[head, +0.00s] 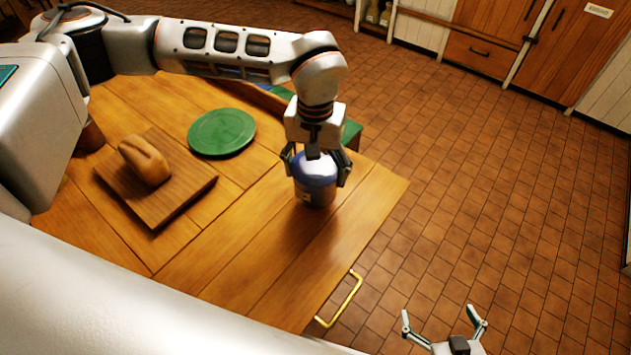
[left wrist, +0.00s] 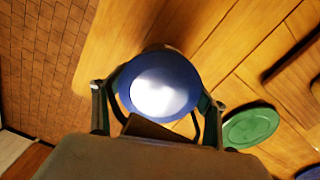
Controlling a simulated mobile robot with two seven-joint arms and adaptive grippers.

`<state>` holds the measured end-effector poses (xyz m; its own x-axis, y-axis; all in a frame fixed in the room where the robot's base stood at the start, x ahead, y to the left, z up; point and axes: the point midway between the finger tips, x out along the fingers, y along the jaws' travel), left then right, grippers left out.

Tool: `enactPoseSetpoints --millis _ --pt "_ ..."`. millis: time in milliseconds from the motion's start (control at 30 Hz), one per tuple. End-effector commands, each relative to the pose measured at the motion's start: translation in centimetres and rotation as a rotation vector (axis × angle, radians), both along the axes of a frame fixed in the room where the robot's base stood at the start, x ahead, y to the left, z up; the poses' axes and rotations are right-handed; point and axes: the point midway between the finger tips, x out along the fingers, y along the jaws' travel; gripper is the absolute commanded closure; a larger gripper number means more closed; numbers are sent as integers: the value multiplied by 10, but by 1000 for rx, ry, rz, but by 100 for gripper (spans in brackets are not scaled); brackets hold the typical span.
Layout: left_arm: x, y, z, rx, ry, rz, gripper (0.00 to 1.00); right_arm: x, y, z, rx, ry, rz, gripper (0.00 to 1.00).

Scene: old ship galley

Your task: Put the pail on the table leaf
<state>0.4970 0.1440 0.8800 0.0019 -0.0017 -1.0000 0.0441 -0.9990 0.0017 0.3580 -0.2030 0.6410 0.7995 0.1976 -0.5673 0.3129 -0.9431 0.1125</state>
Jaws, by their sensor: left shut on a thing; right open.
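My left gripper (head: 316,175) comes from above and is shut on the pail, with one finger on each side. In the left wrist view the pail (left wrist: 160,88) sits between the two fingers, with wood below it. I cannot tell for certain whether its base touches the leaf. My right gripper (head: 443,325) is open and empty over the floor at the bottom right.
A green plate (head: 222,132) lies left of the pail. A loaf (head: 146,160) rests on a cutting board (head: 170,203) further left. A brass rail (head: 341,303) juts from the table's front right edge. Tiled floor (head: 480,180) is open to the right, with wooden cabinets behind.

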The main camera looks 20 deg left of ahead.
Motion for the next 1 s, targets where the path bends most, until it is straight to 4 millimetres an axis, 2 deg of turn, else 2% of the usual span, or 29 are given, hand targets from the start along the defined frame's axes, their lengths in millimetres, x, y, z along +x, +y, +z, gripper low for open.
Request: enactPoseSetpoints --millis 300,700,733,800,1000 --pt "-1 0 -38 -1 2 0 69 -2 0 -3 1 5 -1 0" --pt "0 0 -42 -1 -1 -1 69 -2 1 -5 2 7 -1 0" --pt "-1 0 -44 0 1 -1 25 -2 1 -5 2 7 -1 0" --pt "-1 0 -43 0 1 -1 11 -2 1 -4 2 7 -1 0" --pt "-1 0 -43 0 1 -1 11 -1 1 -3 2 4 -1 0"
